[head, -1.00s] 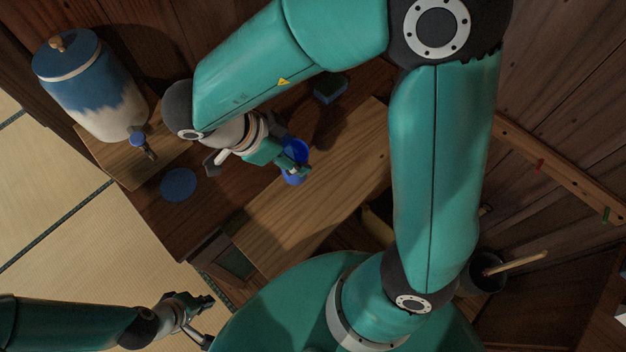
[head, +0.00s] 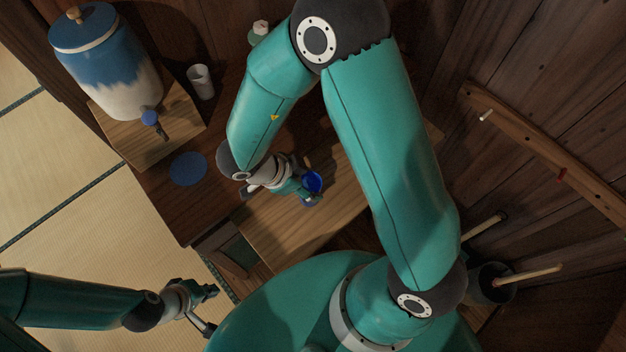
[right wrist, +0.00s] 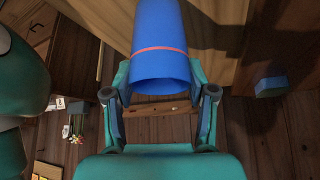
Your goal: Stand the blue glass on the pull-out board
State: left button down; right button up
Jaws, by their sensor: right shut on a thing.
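The blue glass (head: 313,182) is in my right gripper (head: 300,190), in front of the light wooden pull-out board (head: 268,226) in the head view. I cannot tell whether the glass touches the board. In the right wrist view the glass (right wrist: 160,30) has a red band and sits between the two fingers of my right gripper (right wrist: 159,95), which is shut on it. My left gripper (head: 210,309) is open and empty over the tatami at the lower left. My right arm hides the far part of the board.
A blue and white jar with a tap (head: 105,65) stands on a wooden stand (head: 185,125) at the upper left. A white cup (head: 201,82) and a flat blue disc (head: 188,168) are nearby. A dark pot with sticks (head: 492,284) is at the right. The board's left part is bare.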

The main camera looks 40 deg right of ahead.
jog(key=shift+f, duration=0.4)
jog(key=o, duration=1.2)
jog(key=shift+o, duration=0.2)
jog(key=p+v, duration=0.1)
jog(key=v, duration=1.1)
